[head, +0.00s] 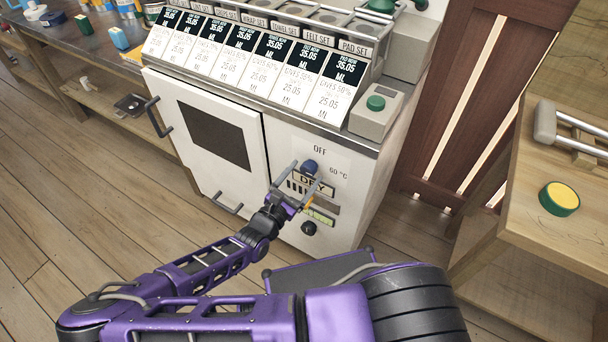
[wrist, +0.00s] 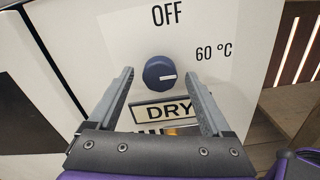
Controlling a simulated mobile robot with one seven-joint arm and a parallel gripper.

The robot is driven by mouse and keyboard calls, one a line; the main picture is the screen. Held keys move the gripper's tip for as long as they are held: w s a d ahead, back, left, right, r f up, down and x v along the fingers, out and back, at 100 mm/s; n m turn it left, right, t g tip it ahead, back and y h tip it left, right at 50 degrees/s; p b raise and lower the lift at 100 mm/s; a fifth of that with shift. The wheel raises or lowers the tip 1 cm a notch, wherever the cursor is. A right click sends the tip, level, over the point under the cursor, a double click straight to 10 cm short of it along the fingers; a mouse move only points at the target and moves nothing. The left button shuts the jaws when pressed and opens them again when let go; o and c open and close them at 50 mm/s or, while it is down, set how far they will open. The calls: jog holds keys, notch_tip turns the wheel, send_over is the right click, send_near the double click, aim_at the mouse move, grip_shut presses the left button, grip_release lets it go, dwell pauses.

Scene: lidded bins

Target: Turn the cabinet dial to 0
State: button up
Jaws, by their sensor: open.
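The cabinet dial (head: 310,167) is a dark blue round knob on the white cabinet front (head: 285,150). In the wrist view the dial (wrist: 158,70) shows a white mark pointing right. OFF is printed above it and 60 °C to its upper right; I see no printed 0. My gripper (head: 304,177) is open in front of the panel. In the wrist view its fingers (wrist: 160,78) stand to the left and right of the dial, with visible space on both sides. I cannot tell how far the tips are from the panel.
A DRY plate (wrist: 166,111) sits just below the dial. A black knob (head: 309,228) is lower on the panel. The cabinet door with a dark window (head: 212,135) is to the left. A wooden table (head: 500,215) with a yellow-topped button (head: 559,199) stands at the right.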

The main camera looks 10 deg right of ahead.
jog(key=shift+w+d, duration=0.15)
jog(key=shift+d, duration=0.05)
grip_shut()
dwell(0.4)
